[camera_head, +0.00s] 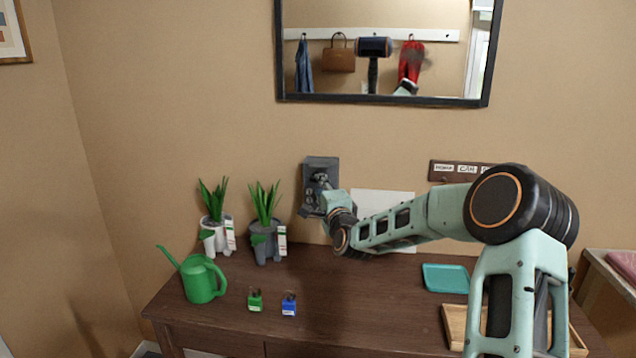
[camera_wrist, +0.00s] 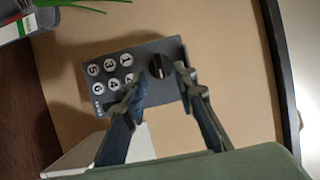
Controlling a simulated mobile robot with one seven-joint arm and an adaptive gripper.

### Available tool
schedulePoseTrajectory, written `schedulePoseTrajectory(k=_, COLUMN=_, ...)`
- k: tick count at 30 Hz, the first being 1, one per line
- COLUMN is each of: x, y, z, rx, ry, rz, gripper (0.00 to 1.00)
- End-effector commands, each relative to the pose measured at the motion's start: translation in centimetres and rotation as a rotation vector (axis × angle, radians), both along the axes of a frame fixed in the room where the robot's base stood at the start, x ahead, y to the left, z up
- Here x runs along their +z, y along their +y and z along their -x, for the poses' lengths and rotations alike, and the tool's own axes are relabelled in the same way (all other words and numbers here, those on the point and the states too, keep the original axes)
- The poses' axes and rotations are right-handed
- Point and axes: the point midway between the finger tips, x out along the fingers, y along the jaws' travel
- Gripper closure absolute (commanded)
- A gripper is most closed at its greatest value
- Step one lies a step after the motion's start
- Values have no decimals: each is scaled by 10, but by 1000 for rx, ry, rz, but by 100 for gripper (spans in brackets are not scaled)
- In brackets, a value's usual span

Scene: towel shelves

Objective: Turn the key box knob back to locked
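The key box (camera_head: 320,163) is a dark grey wall box behind my gripper (camera_head: 320,190) in the head view; its knob cannot be made out there. In the wrist view the key box (camera_wrist: 140,52) appears tilted, with white numbered buttons (camera_wrist: 110,72) on the left and a round black knob (camera_wrist: 160,66) on the right. The knob has a raised ridge; its lock state cannot be read. My gripper (camera_wrist: 160,78) is open, with its fingertips on either side of the knob. I cannot tell whether they touch it.
Two potted plants (camera_head: 213,228) (camera_head: 265,235) and a green watering can (camera_head: 202,280) stand left on the brown desk (camera_head: 330,300). Green and blue small items (camera_head: 255,301) (camera_head: 289,304) lie nearby. A teal tray (camera_head: 446,278) lies right. A mirror (camera_head: 380,99) hangs above.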

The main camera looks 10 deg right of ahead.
Motion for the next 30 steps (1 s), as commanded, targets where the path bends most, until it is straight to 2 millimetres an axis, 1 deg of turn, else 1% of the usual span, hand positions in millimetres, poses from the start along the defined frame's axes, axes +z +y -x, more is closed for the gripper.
schedulePoseTrajectory(k=1, x=0, y=1, z=-8, rx=0, ry=1, rz=-2, gripper=74)
schedulePoseTrajectory(k=3, x=0, y=2, z=-16, rx=0, ry=0, rz=-1, gripper=74)
schedulePoseTrajectory(k=9, x=1, y=3, z=-33, rx=0, ry=0, rz=1, gripper=74)
schedulePoseTrajectory(k=13, x=0, y=3, z=-37, rx=0, ry=2, rz=1, gripper=74)
schedulePoseTrajectory(k=21, x=0, y=3, z=-37, rx=0, ry=1, rz=2, gripper=74)
schedulePoseTrajectory(k=28, x=0, y=3, z=-37, rx=0, ry=1, rz=2, gripper=99)
schedulePoseTrajectory(k=30, x=0, y=3, z=-37, rx=0, ry=1, rz=2, gripper=100)
